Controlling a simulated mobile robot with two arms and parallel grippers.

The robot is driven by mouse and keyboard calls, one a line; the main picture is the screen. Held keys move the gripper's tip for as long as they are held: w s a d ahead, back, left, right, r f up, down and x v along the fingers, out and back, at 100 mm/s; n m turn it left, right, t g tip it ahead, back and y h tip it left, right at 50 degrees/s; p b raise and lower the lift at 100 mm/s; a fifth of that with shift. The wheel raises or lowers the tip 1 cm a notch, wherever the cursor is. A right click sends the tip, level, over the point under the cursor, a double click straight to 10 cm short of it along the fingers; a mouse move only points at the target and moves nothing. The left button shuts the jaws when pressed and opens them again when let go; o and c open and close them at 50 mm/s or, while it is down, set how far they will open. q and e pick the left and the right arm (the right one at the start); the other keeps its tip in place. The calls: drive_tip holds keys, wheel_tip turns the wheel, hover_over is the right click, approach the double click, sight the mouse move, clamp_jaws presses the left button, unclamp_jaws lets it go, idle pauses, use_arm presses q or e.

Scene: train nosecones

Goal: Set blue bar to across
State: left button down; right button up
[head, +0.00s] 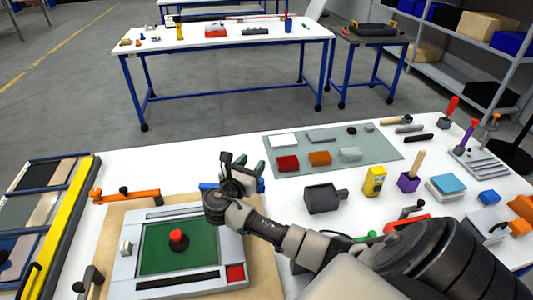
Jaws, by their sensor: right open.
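The blue bar (208,187) is at the back edge of the beige board (105,243), behind the grey frame. My right gripper and wrist cover its middle, so only short blue parts show, and I cannot tell its exact angle. My right gripper (250,166) is open, with its fingers at the bar's far side in the picture. Whether it touches the bar is not clear. My left gripper is not in view.
A grey frame with a green panel (150,250) and red knob (178,238) lies on the board. An orange bar (130,196) is at its back left. A green mat (380,148) with blocks lies behind right. A dark grey box (320,200) stands right of the gripper.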

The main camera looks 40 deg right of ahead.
drive_tip(key=s+r, duration=0.1)
drive_tip(key=s+d+r, duration=0.1)
drive_tip(key=s+d, duration=0.1)
drive_tip(key=s, duration=0.1)
drive_tip(key=shift+r, duration=0.4)
